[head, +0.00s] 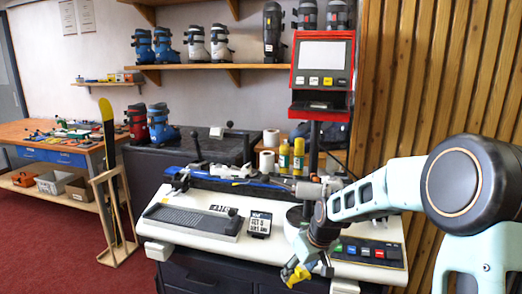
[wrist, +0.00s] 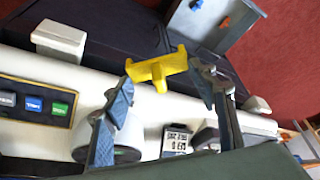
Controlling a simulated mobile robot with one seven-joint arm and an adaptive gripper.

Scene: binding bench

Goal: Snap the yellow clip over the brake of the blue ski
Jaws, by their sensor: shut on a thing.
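The yellow clip (head: 296,275) is at the front edge of the white bench, in my gripper (head: 304,265). In the wrist view the clip (wrist: 157,68) sits between the two fingertips of my gripper (wrist: 162,84), which is shut on it. The blue ski (head: 262,183) lies along the back of the bench, behind and to the left of my gripper and well apart from the clip. Its brake is too small to make out. I cannot make out the ski in the wrist view.
A keyboard-like panel (head: 194,219) and a small display (head: 260,224) are on the bench (head: 215,196). A button panel (head: 365,250) is at the right. A red-framed screen on a post (head: 322,62) and bottles (head: 284,155) stand behind.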

